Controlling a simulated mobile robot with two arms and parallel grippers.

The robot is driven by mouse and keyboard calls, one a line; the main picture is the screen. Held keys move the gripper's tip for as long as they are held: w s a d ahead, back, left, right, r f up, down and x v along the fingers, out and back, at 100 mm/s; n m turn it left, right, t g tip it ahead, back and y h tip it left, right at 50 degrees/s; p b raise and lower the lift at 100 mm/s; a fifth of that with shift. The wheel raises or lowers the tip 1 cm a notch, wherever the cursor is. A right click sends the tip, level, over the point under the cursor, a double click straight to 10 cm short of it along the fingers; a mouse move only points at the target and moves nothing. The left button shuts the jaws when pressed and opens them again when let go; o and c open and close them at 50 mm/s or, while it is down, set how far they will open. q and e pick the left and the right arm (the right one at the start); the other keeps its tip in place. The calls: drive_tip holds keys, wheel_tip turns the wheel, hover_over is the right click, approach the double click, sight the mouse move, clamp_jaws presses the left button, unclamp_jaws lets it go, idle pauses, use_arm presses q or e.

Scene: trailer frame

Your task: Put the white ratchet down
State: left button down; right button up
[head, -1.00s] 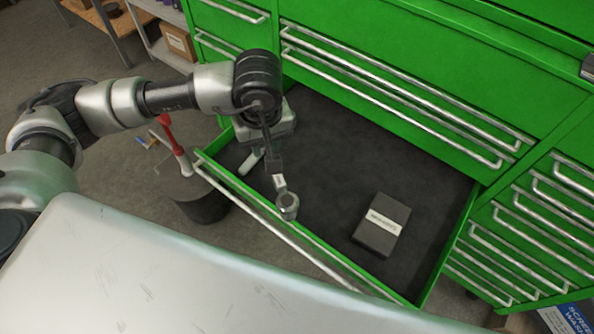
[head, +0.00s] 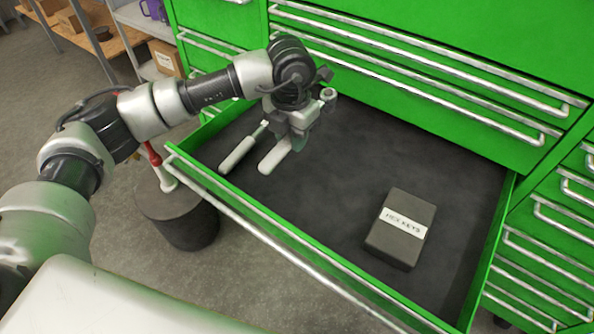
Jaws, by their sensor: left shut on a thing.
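The white ratchet (head: 275,157) is in my left gripper (head: 301,119), above the left part of the open drawer (head: 335,160). Its pale handle slants down to the left, and a round metal head (head: 328,94) shows at the upper right. My left gripper is shut on it and hides its middle. Whether the handle's end touches the drawer floor I cannot tell. A second tool with a pale handle (head: 238,155) lies just left of it in the drawer. My right gripper is not in view.
A dark box labelled hex keys (head: 402,228) lies in the drawer's right part. The dark drawer floor between is bare. The green cabinet (head: 430,50) rises behind. A round dark stool-like object (head: 180,218) stands outside, left of the drawer.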

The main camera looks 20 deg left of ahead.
sight(292, 175)
use_arm(q)
wheel_tip(292, 175, down, 8)
drive_tip(key=shift+f, duration=0.55)
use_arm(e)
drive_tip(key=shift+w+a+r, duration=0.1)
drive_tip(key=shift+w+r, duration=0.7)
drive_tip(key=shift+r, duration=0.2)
use_arm(q)
drive_tip(key=shift+b, duration=0.35)
drive_tip(key=c, duration=0.9)
unclamp_jaws()
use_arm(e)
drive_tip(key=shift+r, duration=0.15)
